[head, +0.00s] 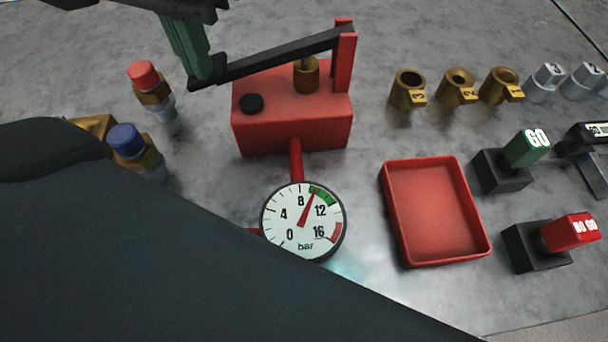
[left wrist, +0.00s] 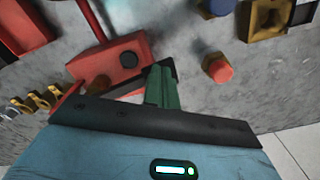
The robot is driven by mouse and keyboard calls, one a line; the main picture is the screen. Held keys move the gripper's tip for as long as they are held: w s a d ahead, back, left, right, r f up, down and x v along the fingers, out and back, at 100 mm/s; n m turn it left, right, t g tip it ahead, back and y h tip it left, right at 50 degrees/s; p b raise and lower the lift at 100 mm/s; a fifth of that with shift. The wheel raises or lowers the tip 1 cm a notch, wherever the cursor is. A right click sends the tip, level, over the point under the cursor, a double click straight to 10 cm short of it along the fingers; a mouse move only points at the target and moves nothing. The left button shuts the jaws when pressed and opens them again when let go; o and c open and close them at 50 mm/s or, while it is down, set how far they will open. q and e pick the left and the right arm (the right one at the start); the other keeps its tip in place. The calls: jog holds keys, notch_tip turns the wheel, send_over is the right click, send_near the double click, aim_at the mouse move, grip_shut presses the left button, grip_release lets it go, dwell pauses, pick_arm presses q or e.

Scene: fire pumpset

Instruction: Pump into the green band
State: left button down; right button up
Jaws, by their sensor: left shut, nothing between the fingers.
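A red pump box (head: 290,115) with a red post (head: 345,58) carries a long black lever (head: 285,55) slanting down to the left. The round white gauge (head: 303,222) reads bar. Its red needle points between 8 and 12, at the low-side edge of the green band (head: 323,196). My left gripper (head: 205,72) has green fingers with black tips, shut and empty, at the lever's free end; whether they touch is unclear. In the left wrist view the gripper (left wrist: 163,72) is beside the pump box (left wrist: 118,62). My right gripper is out of view.
A red tray (head: 484,252) lies empty right of the gauge. Brass collars (head: 407,90) and silver ones stand behind it. Green GO (head: 526,150) and red NO GO (head: 570,232) blocks are at right. Red-capped (head: 146,80) and blue-capped (head: 127,141) fittings stand left. My dark body hides the lower left.

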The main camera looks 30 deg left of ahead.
pick_arm(q)
jog(key=shift+w+a+r+p, duration=0.15)
jog(key=shift+w+r+p, duration=0.1)
jog(key=shift+r+p, duration=0.3)
jog(key=shift+w+a+r+p, duration=0.2)
jog(key=shift+r+p, duration=0.1)
jog(key=shift+r, duration=0.3)
jog(key=shift+w+a+r+p, duration=0.1)
jog(key=shift+w+r+p, duration=0.15)
jog(key=shift+r+p, duration=0.3)
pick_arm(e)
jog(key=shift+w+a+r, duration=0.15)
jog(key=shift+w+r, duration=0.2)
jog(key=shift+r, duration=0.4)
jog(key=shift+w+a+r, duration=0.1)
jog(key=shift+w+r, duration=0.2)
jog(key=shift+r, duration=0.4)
pick_arm(q)
jog(key=shift+s, duration=0.1)
jog(key=shift+r, duration=0.5)
notch_tip(320, 180, up, 5)
jog(key=p, duration=0.4)
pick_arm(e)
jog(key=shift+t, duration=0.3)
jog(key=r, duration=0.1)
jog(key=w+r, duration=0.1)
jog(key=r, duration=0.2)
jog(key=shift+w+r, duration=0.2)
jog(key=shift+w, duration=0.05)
